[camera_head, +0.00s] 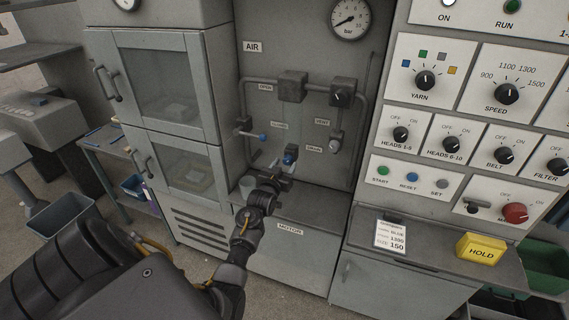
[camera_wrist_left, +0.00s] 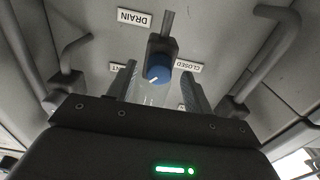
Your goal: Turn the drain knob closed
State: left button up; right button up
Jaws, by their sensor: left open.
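The drain knob (camera_wrist_left: 158,68) is a round blue knob with a white pointer mark, under a DRAIN label (camera_wrist_left: 134,17) in the left wrist view. The mark points to the lower left of that picture, away from the CLOSED label (camera_wrist_left: 188,66) on the right. In the head view the blue knob (camera_head: 289,158) shows just above my left gripper (camera_head: 281,174). My left gripper is open, and its two fingers (camera_wrist_left: 160,88) stand on either side of the knob in the wrist view. I cannot tell whether they touch it. My right gripper is out of view.
Pipes with a blue-tipped lever (camera_head: 262,137) and a grey knob (camera_head: 333,145) surround the spot. A gauge (camera_head: 350,20) is above. A cabinet (camera_head: 170,90) is at left, a switch panel (camera_head: 470,110) at right.

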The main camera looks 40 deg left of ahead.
pick_arm(q)
jog(key=shift+w+a, duration=0.1)
jog(key=shift+w, duration=0.2)
jog(key=shift+c, duration=0.4)
jog(key=c, duration=0.9)
